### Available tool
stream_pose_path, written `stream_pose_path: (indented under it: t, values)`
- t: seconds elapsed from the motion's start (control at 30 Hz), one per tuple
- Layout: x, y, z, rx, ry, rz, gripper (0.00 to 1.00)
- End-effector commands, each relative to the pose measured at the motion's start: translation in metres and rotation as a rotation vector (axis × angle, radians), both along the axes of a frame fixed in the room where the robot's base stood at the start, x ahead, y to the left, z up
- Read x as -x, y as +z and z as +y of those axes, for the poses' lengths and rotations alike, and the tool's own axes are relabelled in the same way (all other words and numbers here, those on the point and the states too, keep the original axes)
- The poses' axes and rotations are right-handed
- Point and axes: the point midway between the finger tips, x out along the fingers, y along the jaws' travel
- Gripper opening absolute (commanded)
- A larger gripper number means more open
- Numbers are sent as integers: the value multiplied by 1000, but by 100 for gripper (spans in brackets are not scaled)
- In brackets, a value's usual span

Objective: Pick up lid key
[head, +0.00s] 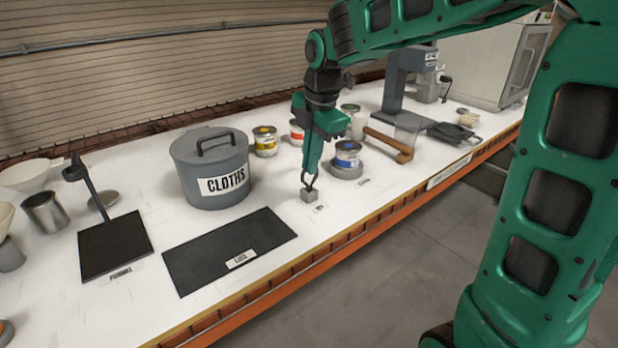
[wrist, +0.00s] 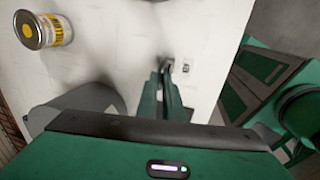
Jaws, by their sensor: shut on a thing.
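My gripper (head: 310,180) points straight down over the white bench, its tips just above a small grey block (head: 310,196) that stands beside a small label. It is shut on the lid key, which is too small and too covered by the fingers to make out clearly. In the wrist view the narrow green fingers (wrist: 168,82) come together just below a small grey piece (wrist: 169,65), with the white label (wrist: 186,68) to its right. I cannot tell whether the key still touches the block.
A grey CLOTHS pot (head: 211,170) and a black mat (head: 228,250) stand to the left. A blue-labelled can (head: 347,156), a wooden-handled tool (head: 388,145) and a yellow-labelled can (head: 265,141) are close behind. The orange bench edge (head: 345,237) is in front.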

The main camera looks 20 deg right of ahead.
Motion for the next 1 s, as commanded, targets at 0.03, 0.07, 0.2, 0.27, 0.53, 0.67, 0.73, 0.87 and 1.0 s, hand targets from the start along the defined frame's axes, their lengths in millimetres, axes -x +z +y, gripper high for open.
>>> stream_pose_path:
  t: [0.03,0.07,0.2,0.27,0.53,0.67,0.73,0.87,1.0]
  values:
    - [0,0,0,0,0,0,0]
    - [0,0,0,0,0,0,0]
    - [0,2,0,0,0,-1,0]
    - [0,5,0,0,0,-1,0]
    - [-1,39,0,0,1,-4,0]
    - [8,54,21,0,6,-3,0]
    - [14,63,34,0,6,-2,0]
    - [24,79,59,0,6,-3,0]
    - [34,93,82,0,4,-2,0]
